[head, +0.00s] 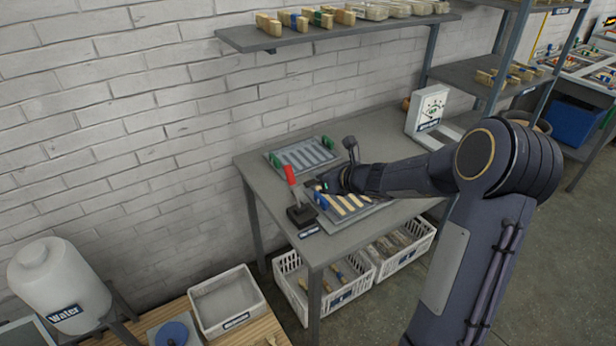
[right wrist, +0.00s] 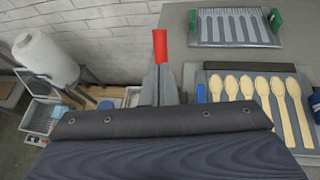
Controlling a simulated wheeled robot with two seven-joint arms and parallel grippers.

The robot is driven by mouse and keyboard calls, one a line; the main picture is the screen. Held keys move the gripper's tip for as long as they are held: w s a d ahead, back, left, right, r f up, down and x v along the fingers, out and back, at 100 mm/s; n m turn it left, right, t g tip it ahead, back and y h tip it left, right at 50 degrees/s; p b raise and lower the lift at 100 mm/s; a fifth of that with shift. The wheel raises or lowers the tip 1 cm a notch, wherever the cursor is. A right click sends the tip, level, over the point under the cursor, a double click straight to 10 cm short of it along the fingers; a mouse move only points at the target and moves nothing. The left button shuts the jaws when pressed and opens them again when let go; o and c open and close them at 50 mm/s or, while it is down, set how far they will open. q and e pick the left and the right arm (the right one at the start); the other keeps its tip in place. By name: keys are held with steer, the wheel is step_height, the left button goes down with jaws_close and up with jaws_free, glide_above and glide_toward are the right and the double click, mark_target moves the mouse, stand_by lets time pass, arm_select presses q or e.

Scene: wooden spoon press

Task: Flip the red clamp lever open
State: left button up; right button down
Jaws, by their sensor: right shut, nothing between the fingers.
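The red clamp lever (head: 291,177) stands nearly upright, its red grip at the top, on a dark base (head: 300,215) at the table's front left. My right gripper (head: 322,184) is shut and empty, low over the table just right of the lever. In the head view a gap shows between it and the red grip. In the right wrist view the red grip (right wrist: 160,46) shows straight ahead, above grey, narrow shapes; the lever's lower part is hidden there. My left gripper is out of view.
A tray of pale wooden spoons (right wrist: 262,92) lies right of the lever. A slotted grey mould with green clamps (head: 302,155) lies behind it. A white dial gauge (head: 428,108) stands farther right. White crates (head: 340,302) sit below the table. A shelf (head: 330,32) hangs above.

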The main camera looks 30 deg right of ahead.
steer(key=shift+v, duration=2.35)
steer(key=shift+r, duration=0.15)
